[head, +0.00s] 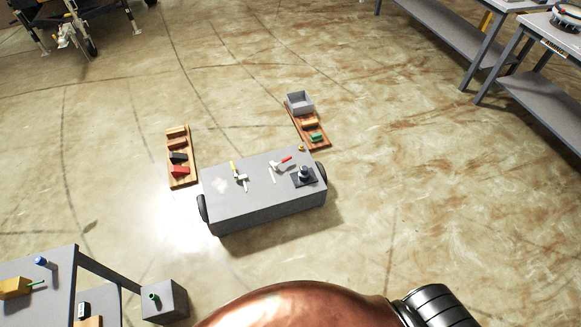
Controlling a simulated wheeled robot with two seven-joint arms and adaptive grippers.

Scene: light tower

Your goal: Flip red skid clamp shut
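The skid (265,208) is a low grey box with dark wheels at its ends, standing on the floor in the middle of the head view. On its top, right of centre, is a small pale clamp with a red handle (286,160). The red handle slants up to the right. It is too small to tell whether this clamp is open or shut. A second clamp with a yellow handle (233,167) sits on the left part of the top. Neither of my grippers shows in this view.
A dark square plate with a cylindrical piece (304,173) sits at the skid's right end. Wooden trays lie left (193,163) and behind right (322,143). Grey tables stand bottom left (55,268) and upper right (545,45). A grey block (170,303) stands near the left table.

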